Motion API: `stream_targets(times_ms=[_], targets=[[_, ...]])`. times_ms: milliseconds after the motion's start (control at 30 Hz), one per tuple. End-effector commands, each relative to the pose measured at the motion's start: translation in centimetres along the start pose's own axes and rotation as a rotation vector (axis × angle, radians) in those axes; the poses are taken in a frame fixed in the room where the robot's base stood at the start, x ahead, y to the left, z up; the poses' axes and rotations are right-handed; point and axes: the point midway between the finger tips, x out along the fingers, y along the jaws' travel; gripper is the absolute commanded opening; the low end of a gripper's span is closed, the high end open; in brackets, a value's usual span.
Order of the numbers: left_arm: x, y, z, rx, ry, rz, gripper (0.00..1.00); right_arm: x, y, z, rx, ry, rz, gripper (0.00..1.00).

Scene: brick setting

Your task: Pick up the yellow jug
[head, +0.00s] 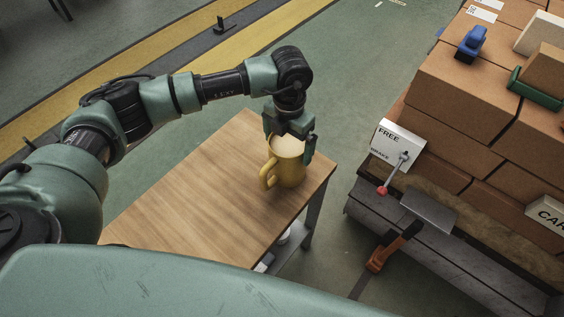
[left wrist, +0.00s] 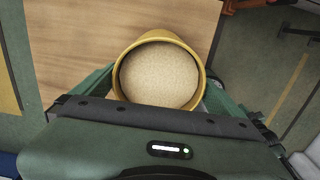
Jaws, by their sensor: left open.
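The yellow jug (head: 288,163) stands upright on the wooden table (head: 195,190), near its right corner. Its handle is on the left side in the head view. In the left wrist view the jug (left wrist: 190,45) is seen from above, with a pale, grainy inside. My left gripper (head: 292,145) points down over the jug, with its fingers apart. One finger shows along the jug's right side; the other is largely hidden. In the left wrist view the green fingers lie on both sides of the jug. I cannot tell whether they touch it. My right gripper is not in view.
Right of the table, a grey platform (head: 470,245) bears stacked brown boxes (head: 455,95), with an orange-handled tool (head: 385,250) at its edge. A white FREE box (head: 398,145) faces the table. The tabletop left of the jug is clear.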

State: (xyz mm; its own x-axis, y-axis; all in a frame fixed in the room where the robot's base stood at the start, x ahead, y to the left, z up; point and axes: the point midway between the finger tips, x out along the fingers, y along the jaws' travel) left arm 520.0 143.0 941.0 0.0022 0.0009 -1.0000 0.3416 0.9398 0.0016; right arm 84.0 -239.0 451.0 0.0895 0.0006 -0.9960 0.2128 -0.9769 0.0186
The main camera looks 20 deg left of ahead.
Motion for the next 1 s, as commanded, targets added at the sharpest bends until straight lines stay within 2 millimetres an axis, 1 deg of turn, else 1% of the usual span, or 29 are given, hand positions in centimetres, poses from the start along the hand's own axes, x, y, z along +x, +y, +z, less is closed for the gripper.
stream_targets(times_ms=[33, 133, 200, 300, 500, 567, 600, 667, 700, 1000], targets=[[0.4, 0.0, -0.2, -0.002, 0.006, -0.001, 1.00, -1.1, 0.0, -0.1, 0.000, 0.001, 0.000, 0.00], [2.1, 0.0, -0.1, -0.001, 0.005, -0.001, 1.00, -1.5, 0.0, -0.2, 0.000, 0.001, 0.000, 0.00], [2.9, 0.0, -0.1, -0.001, 0.004, -0.001, 1.00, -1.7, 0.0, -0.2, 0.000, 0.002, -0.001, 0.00], [3.5, 0.1, -0.1, -0.001, 0.001, 0.000, 1.00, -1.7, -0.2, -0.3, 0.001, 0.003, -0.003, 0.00], [3.6, 0.1, -0.1, 0.000, 0.001, 0.000, 1.00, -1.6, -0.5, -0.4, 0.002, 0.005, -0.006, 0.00], [3.6, 0.1, -0.1, 0.000, 0.001, 0.000, 0.83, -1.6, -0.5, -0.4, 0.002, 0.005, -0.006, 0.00], [3.6, 0.1, -0.1, 0.000, 0.001, 0.000, 0.72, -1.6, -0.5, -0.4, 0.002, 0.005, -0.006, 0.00], [3.6, 0.1, -0.1, 0.000, 0.001, 0.000, 0.56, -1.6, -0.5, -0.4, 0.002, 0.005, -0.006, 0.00], [3.6, 0.1, -0.1, 0.000, 0.001, 0.000, 0.44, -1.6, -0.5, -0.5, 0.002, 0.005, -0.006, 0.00], [3.4, 0.1, 0.0, -0.001, -0.001, 0.000, 0.44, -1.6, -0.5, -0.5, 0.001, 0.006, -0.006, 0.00]])
